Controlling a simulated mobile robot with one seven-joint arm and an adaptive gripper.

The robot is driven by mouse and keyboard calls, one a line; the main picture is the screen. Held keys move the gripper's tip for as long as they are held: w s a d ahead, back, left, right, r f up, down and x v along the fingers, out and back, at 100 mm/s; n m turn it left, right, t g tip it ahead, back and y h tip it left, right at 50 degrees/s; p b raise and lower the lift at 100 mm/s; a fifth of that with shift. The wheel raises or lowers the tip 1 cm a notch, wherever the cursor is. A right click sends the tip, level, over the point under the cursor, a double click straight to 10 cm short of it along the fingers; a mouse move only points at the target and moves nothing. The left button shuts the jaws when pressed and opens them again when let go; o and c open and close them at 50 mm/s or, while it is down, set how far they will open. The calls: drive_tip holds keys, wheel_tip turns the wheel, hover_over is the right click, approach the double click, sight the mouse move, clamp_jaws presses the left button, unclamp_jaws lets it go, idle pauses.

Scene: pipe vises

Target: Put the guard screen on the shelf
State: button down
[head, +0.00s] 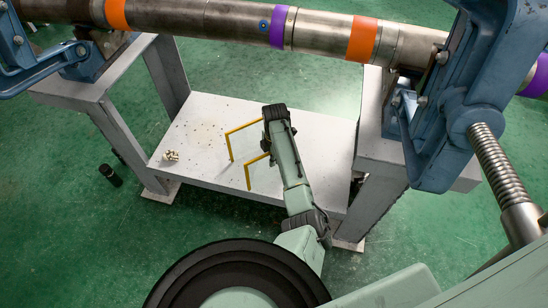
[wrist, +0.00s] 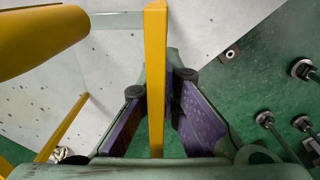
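The guard screen (head: 247,176) has yellow bars and what looks like a clear pane. In the head view it appears over the white lower shelf (head: 205,165), left of my wrist. I cannot tell whether it touches the shelf. In the wrist view, one yellow bar (wrist: 155,75) of the screen runs between the purple pads of my gripper (wrist: 158,95). Another yellow bar (wrist: 62,127) shows at lower left. In the head view my wrist hides my fingers.
A small pale pile of parts (head: 170,156) lies at the shelf's left edge. Grey stand legs (head: 120,135) flank the shelf. A steel pipe (head: 235,22) in blue vises (head: 440,110) spans above. A black cylinder (head: 110,175) stands on the green floor.

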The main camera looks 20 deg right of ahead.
drive_tip(key=shift+w+f, duration=0.1)
drive_tip(key=c, duration=2.2)
unclamp_jaws()
drive_tip(key=shift+f, duration=0.1)
drive_tip(key=shift+c, duration=0.2)
drive_tip(key=o, duration=0.4)
drive_tip(key=shift+o, duration=0.2)
wheel_tip(320, 180, up, 12)
drive_tip(key=b, duration=0.2)
drive_tip(key=shift+s+r, duration=0.2)
